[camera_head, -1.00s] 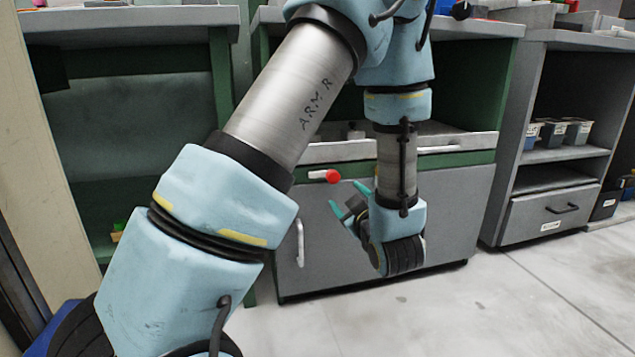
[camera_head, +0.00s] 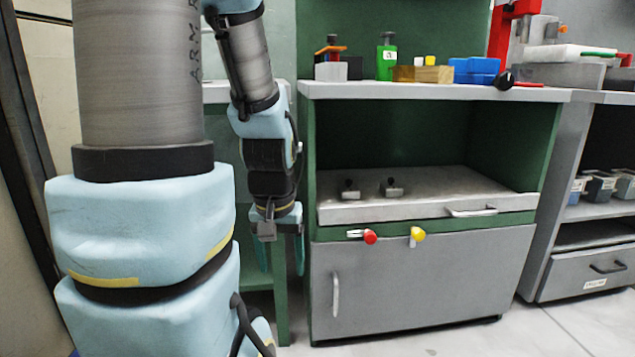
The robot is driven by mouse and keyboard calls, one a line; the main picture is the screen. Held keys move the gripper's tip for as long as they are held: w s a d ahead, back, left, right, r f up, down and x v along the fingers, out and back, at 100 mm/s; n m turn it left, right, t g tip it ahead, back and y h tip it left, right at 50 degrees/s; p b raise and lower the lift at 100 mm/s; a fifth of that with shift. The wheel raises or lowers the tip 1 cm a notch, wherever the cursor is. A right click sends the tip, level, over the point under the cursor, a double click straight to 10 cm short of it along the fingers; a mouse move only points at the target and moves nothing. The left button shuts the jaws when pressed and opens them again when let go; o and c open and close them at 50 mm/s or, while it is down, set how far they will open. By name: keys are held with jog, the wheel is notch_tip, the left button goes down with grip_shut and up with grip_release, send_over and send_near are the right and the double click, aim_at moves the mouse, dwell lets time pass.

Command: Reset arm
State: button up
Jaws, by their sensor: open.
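My gripper (camera_head: 282,255) hangs down left of the middle of the view, with its teal fingers pointing at the floor. The two fingers are apart and nothing shows between them. It is in front of the left edge of the green and grey press cabinet (camera_head: 420,282), apart from the cabinet's door handle (camera_head: 336,295). My arm covers much of the left of the view, including most of the bench behind it.
A red knob (camera_head: 370,237) and a yellow knob (camera_head: 418,234) stick out from the cabinet front below a grey drawer (camera_head: 430,207). The worktop (camera_head: 430,92) carries a green bottle (camera_head: 386,60), a wooden block (camera_head: 422,73) and blue boxes (camera_head: 474,70). Floor shows at the lower right.

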notch_tip(320, 180, up, 38)
jog(key=p, duration=3.7)
jog(key=shift+c, duration=0.4)
